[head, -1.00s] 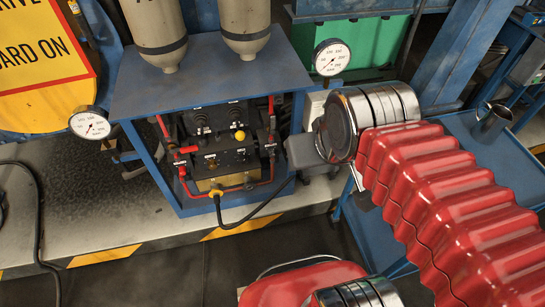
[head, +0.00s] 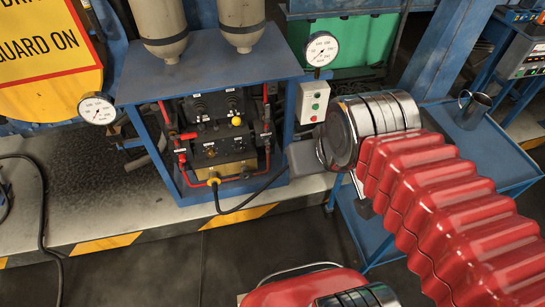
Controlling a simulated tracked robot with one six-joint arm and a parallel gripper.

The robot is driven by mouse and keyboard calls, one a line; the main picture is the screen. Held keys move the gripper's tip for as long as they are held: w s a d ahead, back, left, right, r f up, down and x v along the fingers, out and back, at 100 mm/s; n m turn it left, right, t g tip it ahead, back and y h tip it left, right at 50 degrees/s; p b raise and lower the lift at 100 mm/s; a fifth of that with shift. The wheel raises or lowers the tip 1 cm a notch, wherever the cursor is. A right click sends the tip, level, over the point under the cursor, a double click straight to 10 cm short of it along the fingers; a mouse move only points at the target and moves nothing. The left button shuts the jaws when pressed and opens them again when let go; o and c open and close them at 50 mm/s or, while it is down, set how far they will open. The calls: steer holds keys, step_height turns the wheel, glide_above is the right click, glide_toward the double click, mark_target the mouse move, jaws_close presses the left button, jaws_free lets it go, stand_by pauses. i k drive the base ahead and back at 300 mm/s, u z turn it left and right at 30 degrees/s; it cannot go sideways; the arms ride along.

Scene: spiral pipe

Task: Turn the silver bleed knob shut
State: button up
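The blue stand holds a black control panel (head: 218,124) with black knobs, a yellow knob (head: 236,121) and small brass-coloured fittings. I cannot pick out the silver bleed knob for certain at this size. Red pipes with red lever handles (head: 188,136) run down both sides of the panel. My arm, red and ribbed with a silver joint, comes in from the right. A grey block (head: 308,165) at its far end, right of the panel and apart from it, appears to be part of my gripper. The fingers are not clearly visible.
Two tan cylinders (head: 157,28) stand on the blue stand's top (head: 210,72). Dial gauges flank it, left (head: 97,109) and right (head: 321,49). A button box (head: 312,103) hangs at its right. A blue cart (head: 507,152) with a metal mug (head: 471,109) stands right. A black cable crosses the floor.

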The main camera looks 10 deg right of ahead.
mark_target(267, 141)
steer(key=k, duration=1)
steer(key=u, duration=0.55)
steer(key=i, duration=2.15)
steer(key=z, duration=0.4)
